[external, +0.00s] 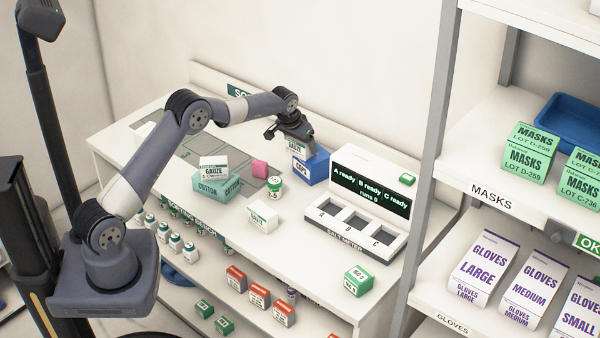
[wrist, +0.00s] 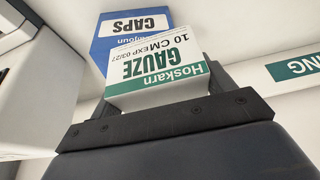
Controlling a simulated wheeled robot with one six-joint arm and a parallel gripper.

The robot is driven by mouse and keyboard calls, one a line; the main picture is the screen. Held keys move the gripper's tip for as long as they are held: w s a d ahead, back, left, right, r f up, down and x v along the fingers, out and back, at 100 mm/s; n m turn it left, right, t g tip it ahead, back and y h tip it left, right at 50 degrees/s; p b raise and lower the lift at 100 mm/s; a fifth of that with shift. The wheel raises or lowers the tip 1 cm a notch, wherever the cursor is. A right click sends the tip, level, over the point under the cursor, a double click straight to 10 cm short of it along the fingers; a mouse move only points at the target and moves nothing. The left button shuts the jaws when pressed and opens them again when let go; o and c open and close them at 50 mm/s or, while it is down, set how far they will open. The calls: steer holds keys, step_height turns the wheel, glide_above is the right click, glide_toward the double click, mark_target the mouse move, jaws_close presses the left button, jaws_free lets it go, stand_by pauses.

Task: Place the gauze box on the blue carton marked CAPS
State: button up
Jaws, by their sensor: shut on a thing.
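My gripper (external: 297,136) is shut on a white and green gauze box (external: 296,146), which also shows in the wrist view (wrist: 158,82) with its GAUZE print facing the camera. The blue carton marked CAPS (external: 314,170) stands on the bench, right by the held box. In the wrist view the carton (wrist: 106,48) appears just beyond the box, which hides part of it. The gripper is at the carton's upper left in the external view. I cannot tell whether the box touches the carton.
Another gauze box (external: 213,166) lies on a teal cotton box (external: 217,187). A pink item (external: 260,169), a small round jar (external: 275,184) and a white box (external: 263,216) are nearby. A white station with A, B, C slots (external: 351,222) stands to the right.

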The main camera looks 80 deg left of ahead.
steer(key=o, duration=1)
steer(key=b+v, duration=0.2)
steer(key=v, duration=1)
steer(key=shift+r+b, duration=0.15)
steer(key=shift+b, duration=0.15)
steer(key=p+x, duration=0.3)
steer(key=x, duration=0.9)
steer(key=shift+w+r, duration=0.1)
steer(key=shift+r, duration=0.1)
steer(key=shift+r+b, duration=0.35)
steer(key=shift+r, duration=0.65)
